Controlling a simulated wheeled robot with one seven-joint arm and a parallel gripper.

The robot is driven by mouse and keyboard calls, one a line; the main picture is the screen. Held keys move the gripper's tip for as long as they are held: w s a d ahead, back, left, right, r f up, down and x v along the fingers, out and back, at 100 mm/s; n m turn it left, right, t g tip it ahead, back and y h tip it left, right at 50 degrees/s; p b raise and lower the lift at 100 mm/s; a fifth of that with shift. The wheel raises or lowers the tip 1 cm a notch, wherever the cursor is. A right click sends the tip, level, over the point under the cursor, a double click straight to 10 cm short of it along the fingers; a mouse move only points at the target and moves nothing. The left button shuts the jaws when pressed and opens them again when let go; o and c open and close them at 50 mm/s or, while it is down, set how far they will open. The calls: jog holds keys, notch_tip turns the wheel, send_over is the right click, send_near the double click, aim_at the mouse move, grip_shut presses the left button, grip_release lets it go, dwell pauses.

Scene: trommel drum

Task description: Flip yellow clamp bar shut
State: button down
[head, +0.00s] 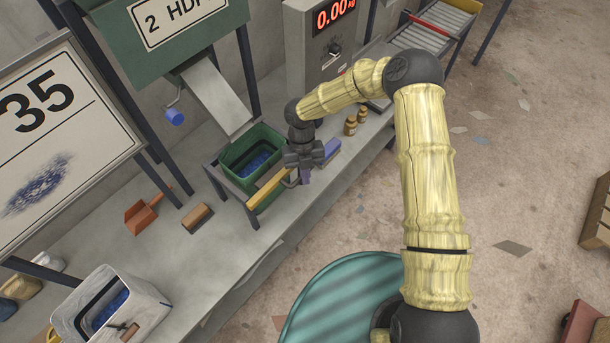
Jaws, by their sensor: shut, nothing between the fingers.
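The yellow clamp bar (267,189) lies slanted along the front side of a green bin (238,151) under the chute. A dark bracket shows at its right end, close to my gripper. My gripper (305,176) is shut and empty, pointing down just right of the bar's right end. I cannot tell from this view whether it touches the bar. My gripper hides part of the area around the bar's right end.
A chute (215,98) slopes down to the bin from the green hopper. Small brown bottles (351,125) stand right of my gripper. A brown block (197,216), an orange dustpan (142,216) and a white box (105,310) are on the left.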

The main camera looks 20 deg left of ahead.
jog(key=shift+w+a+r, duration=0.2)
jog(key=shift+w+r, duration=0.05)
jog(key=shift+w, duration=0.25)
jog(key=s+d+f, duration=0.1)
jog(key=s+d, duration=0.1)
jog(key=d, duration=0.2)
notch_tip(320, 180, up, 9)
jog(key=a+b, duration=0.1)
jog(key=a, duration=0.1)
jog(key=shift+w+a+r, duration=0.15)
jog(key=shift+w+a, duration=0.15)
jog(key=shift+a, duration=0.1)
